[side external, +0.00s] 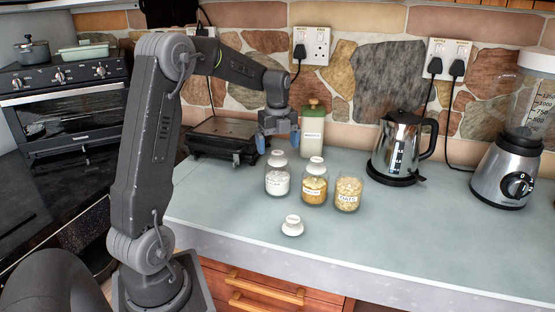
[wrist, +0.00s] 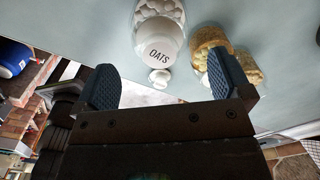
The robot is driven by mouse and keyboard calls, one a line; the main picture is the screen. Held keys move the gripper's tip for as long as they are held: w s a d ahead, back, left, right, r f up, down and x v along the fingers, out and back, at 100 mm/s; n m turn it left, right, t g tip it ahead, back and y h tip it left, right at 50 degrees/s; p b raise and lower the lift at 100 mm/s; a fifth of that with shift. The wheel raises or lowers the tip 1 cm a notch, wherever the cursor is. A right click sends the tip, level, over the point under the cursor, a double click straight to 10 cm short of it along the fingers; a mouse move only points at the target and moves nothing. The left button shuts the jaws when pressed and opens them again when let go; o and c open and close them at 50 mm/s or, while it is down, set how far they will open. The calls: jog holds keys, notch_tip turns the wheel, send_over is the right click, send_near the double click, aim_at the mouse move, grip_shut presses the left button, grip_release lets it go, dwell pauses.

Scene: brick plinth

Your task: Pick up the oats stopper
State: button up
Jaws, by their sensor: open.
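The oats stopper (wrist: 160,50) is white, with "OATS" on its side and a small round knob. It sits on the jar of white contents (wrist: 160,10). In the side view the stopper (side external: 278,160) tops the left jar (side external: 277,182). My gripper (side external: 279,142) is open and empty, just above and apart from the stopper. In the wrist view its two blue fingers (wrist: 166,80) lie either side of the knob.
A stoppered yellow-filled jar (side external: 314,190) stands close to the right, then an open jar (side external: 348,193). A loose white stopper (side external: 292,226) lies in front. A green-lidded container (side external: 312,132), grill (side external: 222,140), kettle (side external: 396,145) and blender (side external: 505,165) stand behind. The front right counter is clear.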

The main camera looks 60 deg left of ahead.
aim_at(278, 153)
notch_tip(278, 153, down, 4)
jog(key=shift+r, duration=0.25)
jog(key=c, duration=1)
jog(key=shift+c, duration=0.2)
jog(key=shift+r, duration=0.1)
